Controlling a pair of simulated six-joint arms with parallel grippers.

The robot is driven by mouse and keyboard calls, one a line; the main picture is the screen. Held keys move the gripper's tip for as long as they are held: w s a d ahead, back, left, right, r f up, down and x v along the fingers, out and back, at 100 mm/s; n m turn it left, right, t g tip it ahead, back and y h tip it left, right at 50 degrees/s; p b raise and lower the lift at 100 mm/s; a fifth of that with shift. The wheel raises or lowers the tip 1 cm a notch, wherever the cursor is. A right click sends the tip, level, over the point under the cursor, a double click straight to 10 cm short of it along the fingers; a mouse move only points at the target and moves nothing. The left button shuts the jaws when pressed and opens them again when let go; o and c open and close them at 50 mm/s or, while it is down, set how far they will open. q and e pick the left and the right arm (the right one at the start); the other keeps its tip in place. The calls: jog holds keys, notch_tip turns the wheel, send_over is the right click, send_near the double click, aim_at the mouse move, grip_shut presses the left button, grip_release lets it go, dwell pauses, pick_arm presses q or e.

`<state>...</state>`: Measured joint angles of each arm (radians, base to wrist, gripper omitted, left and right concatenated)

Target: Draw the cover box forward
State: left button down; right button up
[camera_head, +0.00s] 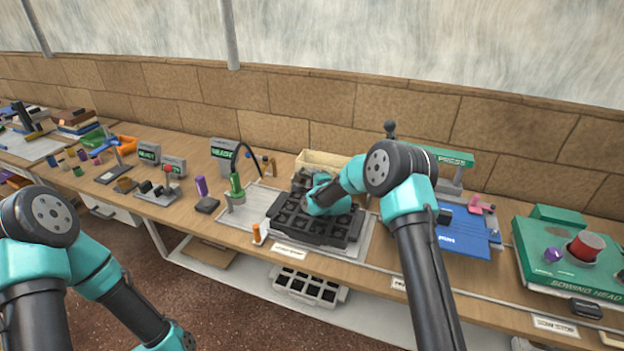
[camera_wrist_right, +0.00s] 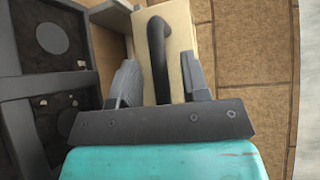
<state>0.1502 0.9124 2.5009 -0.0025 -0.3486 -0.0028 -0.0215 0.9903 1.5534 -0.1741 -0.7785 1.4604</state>
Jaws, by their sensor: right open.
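The cover box (camera_head: 322,160) is a cream box at the back of the bench, behind the black cell tray (camera_head: 300,225). In the right wrist view its cream face (camera_wrist_right: 182,40) carries a dark curved handle. My right gripper (camera_head: 303,180) reaches over the tray to the box. In the right wrist view the right gripper (camera_wrist_right: 160,82) is open, with one finger on each side of the handle. I cannot tell whether the fingers touch it. My left arm hangs low at the left of the head view, and its fingers are out of the frame.
A green hand tool (camera_head: 236,185) on a cable stands left of the tray. A blue press (camera_head: 465,230) and a green sowing head station (camera_head: 570,255) stand to the right. A stone wall (camera_head: 290,105) rises behind the bench. Another tray (camera_head: 308,287) lies on the lower shelf.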

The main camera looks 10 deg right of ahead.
jog(key=shift+w, duration=0.1)
jog(key=shift+c, duration=0.2)
grip_shut()
dwell(0.4)
